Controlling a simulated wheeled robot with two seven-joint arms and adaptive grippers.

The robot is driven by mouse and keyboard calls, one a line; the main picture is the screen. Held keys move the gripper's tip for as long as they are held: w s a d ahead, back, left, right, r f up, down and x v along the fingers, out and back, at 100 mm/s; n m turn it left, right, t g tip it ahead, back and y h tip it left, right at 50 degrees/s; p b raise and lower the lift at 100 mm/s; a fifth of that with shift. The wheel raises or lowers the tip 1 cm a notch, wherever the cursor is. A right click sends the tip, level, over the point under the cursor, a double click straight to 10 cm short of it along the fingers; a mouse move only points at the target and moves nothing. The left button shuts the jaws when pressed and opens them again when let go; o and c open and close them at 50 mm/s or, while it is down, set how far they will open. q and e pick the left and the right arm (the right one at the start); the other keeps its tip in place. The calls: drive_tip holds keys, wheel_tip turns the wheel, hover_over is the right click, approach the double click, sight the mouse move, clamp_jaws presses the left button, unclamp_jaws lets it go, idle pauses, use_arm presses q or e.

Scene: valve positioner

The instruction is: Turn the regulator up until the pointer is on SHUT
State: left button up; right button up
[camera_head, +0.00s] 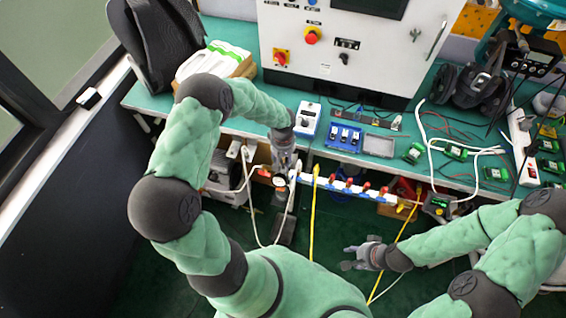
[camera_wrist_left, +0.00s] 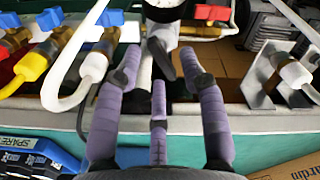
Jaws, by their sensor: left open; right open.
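A pressure gauge with a pale body (camera_wrist_left: 163,12) shows at the top of the left wrist view, with a dark knob (camera_wrist_left: 162,58) below it; this looks like the regulator. Its dial, pointer and any SHUT mark cannot be read. My left gripper (camera_wrist_left: 158,72) is open, its purple-grey fingers on either side of the knob; I cannot tell whether they touch it. My right gripper (camera_head: 358,256) is open and empty, low over the floor.
A pipe row with red-handled valves (camera_head: 348,187) runs along the bench front, right of my left gripper. A white control panel (camera_head: 350,45) stands behind. Blue (camera_wrist_left: 52,18) and red handles (camera_wrist_left: 212,12) flank the knob. Hoses hang nearby.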

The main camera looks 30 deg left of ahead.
use_arm(q)
drive_tip(key=shift+f, duration=1.2)
clamp_jaws()
